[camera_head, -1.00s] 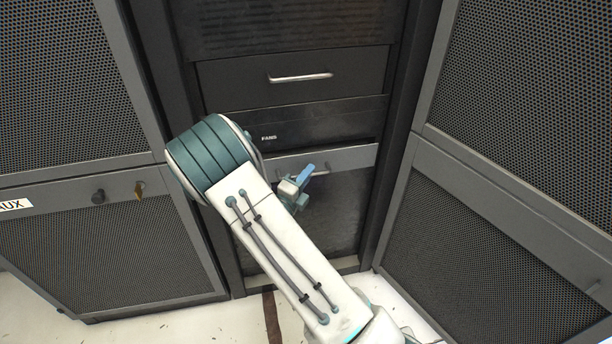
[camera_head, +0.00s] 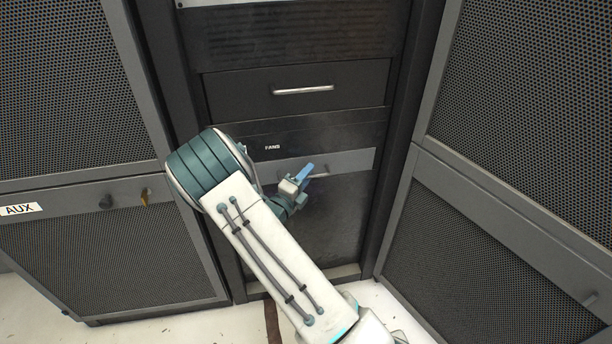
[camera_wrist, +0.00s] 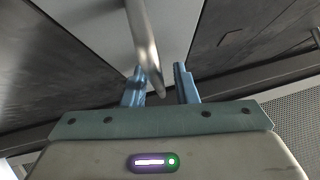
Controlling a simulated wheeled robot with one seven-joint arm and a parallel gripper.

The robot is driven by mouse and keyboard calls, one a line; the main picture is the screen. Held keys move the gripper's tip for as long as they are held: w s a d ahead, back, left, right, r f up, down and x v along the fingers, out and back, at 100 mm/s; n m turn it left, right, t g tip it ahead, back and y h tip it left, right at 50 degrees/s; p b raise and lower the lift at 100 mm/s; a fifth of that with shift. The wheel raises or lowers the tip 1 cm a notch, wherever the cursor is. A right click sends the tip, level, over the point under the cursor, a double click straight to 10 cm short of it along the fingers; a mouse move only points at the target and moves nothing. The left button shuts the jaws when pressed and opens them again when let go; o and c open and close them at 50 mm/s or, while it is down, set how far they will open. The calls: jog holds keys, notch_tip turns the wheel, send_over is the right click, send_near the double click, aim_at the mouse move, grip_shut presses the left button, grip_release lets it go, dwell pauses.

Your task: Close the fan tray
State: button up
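The fan tray (camera_head: 350,159) shows as a grey front strip under the black panel marked FANS (camera_head: 272,147). Its metal handle (camera_head: 320,175) is partly hidden behind my gripper. My gripper (camera_head: 305,173) is at the handle, in front of the tray. In the wrist view, the blue fingers of my gripper (camera_wrist: 160,85) are spread apart, with the handle bar (camera_wrist: 147,50) showing in the space between them. The fingers do not look clamped on it. The tray front looks near the rack face; I cannot tell if it is fully flush.
A dark drawer with a bar handle (camera_head: 303,90) sits above the FANS panel. A mesh cabinet labelled AUX (camera_head: 20,210), with a knob (camera_head: 106,202) and a key (camera_head: 144,197), stands left. A mesh door (camera_head: 480,240) flanks the right. Pale floor shows below.

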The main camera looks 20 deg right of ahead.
jog(key=shift+a+f, duration=0.1)
dwell(0.6)
jog(key=shift+s+a, duration=0.25)
jog(key=shift+a, duration=0.05)
jog(key=p+v, duration=0.2)
jog(key=v, duration=1.1)
jog(key=shift+d, duration=0.1)
